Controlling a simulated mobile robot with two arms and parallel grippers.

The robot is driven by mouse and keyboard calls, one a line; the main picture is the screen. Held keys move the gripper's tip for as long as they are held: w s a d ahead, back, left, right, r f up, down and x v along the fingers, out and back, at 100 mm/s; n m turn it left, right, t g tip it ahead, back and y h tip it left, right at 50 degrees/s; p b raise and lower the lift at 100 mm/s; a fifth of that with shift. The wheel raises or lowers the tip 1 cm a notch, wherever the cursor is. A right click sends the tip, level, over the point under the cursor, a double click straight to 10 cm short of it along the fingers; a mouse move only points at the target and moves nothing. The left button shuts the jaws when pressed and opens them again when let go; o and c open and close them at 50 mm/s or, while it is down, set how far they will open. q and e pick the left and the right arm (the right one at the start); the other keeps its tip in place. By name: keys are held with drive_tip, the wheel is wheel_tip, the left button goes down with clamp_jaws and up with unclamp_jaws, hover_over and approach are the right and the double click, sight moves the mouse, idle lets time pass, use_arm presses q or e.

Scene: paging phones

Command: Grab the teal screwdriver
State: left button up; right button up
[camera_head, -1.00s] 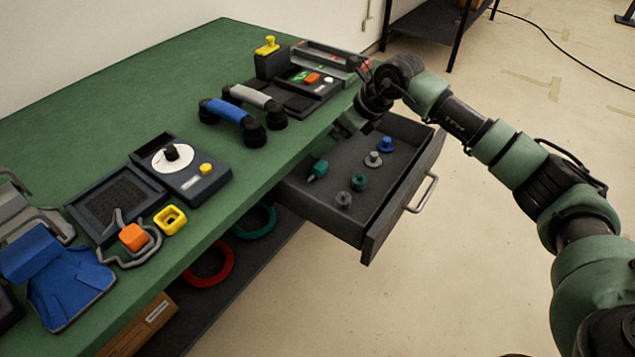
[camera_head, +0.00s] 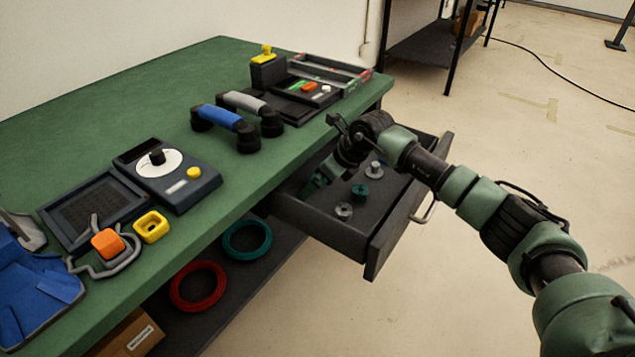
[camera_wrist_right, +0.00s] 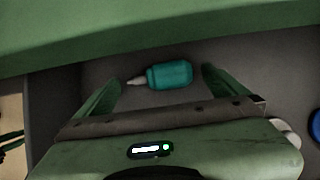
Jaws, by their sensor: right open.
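The teal screwdriver (camera_wrist_right: 170,75), with a short thick handle and pale tip, lies on its side in the open grey drawer (camera_head: 378,225). In the right wrist view it lies between the spread fingers of my right gripper (camera_wrist_right: 161,75), its tip pointing at the left finger. The gripper is open and holds nothing. In the head view the right gripper (camera_head: 316,184) is down at the drawer's inner end and hides the screwdriver. My left gripper is not in view.
The drawer also holds a teal knob (camera_head: 360,192) and grey knobs (camera_head: 344,210); a blue one (camera_wrist_right: 316,125) shows at the wrist view's right edge. The green bench (camera_head: 100,120) overhangs the drawer's inner end. Bare floor lies to the right.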

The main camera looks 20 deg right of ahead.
drive_tip(key=shift+c, duration=0.3)
drive_tip(key=c, duration=1.4)
